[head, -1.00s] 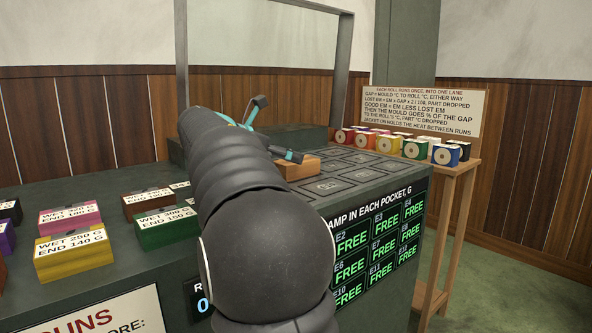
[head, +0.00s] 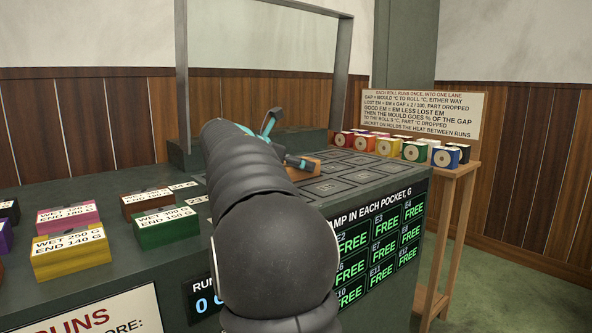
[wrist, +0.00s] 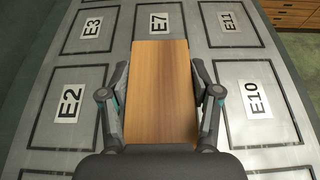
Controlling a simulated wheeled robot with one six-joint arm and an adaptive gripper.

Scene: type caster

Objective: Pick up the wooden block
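The wooden block (head: 309,168) is a plain brown rectangular piece at the left part of the pocketed top, partly hidden by my arm and a finger. In the wrist view the block (wrist: 160,95) lies lengthwise in the middle, between my fingers. My gripper (head: 284,140) is open, its fingers spread wide. In the wrist view my gripper (wrist: 160,92) has one finger along each long side of the block, very close to it. Whether either finger touches the block cannot be told. The block covers the spot between pockets E2 (wrist: 69,103) and E10 (wrist: 256,100).
Labelled coloured blocks (head: 73,259) stand on the bench at left. A dark metal frame (head: 183,75) rises behind my arm. Coloured rolls (head: 415,150) sit on a wooden stand (head: 453,172) at right. The other visible pockets look empty.

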